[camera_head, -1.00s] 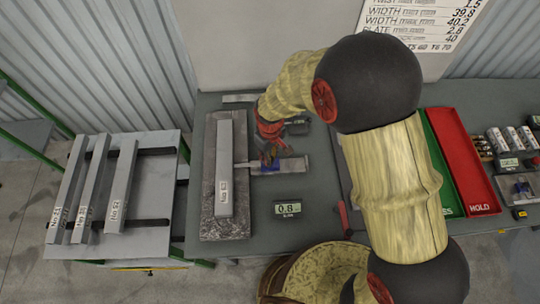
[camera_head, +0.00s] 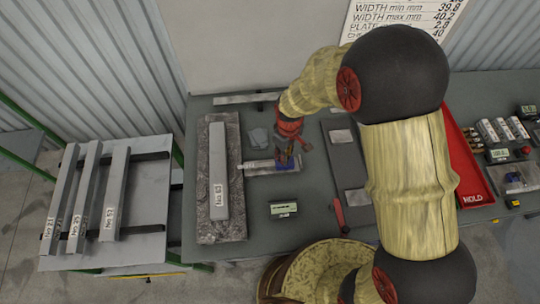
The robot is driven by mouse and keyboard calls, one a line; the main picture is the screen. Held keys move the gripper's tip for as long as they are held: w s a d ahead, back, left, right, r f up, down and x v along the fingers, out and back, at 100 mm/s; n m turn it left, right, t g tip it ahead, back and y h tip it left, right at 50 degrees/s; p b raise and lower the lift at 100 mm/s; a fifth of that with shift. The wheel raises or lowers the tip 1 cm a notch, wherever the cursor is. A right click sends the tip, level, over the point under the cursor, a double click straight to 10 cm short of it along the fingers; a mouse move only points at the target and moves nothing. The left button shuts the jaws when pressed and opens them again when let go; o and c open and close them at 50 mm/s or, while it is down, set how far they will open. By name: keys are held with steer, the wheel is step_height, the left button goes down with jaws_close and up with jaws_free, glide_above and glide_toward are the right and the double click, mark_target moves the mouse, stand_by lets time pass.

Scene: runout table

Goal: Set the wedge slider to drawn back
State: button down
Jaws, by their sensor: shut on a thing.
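The wedge slider is a small assembly with a pale metal base (camera_head: 260,168) and a blue part (camera_head: 287,164) near its right end. It lies flat on the table, just right of the dark granite plate. A thin tongue points left from it toward the long grey bar (camera_head: 218,170) labelled "No 63"; a small gap seems to show between tongue and bar. My gripper (camera_head: 287,156), red and dark, reaches down from above and is shut on the blue part. The fingertips partly hide the hold.
The granite plate (camera_head: 232,228) carries the bar. A small display (camera_head: 283,209) stands in front of the slider, and a red-handled tool (camera_head: 339,213) lies to its right. A grey piece (camera_head: 258,138) lies behind. A rack with several bars stands left; a red HOLD tray (camera_head: 470,178) is right.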

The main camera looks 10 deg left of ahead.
mark_target(291, 161)
steer(key=shift+w+d, duration=0.25)
steer(key=shift+d, duration=0.75)
steer(key=c, duration=1.6)
jaws_free()
steer(key=shift+d, duration=0.15)
steer(key=shift+r, duration=0.1)
steer(key=shift+r, duration=0.4)
step_height(291, 161, up, 11)
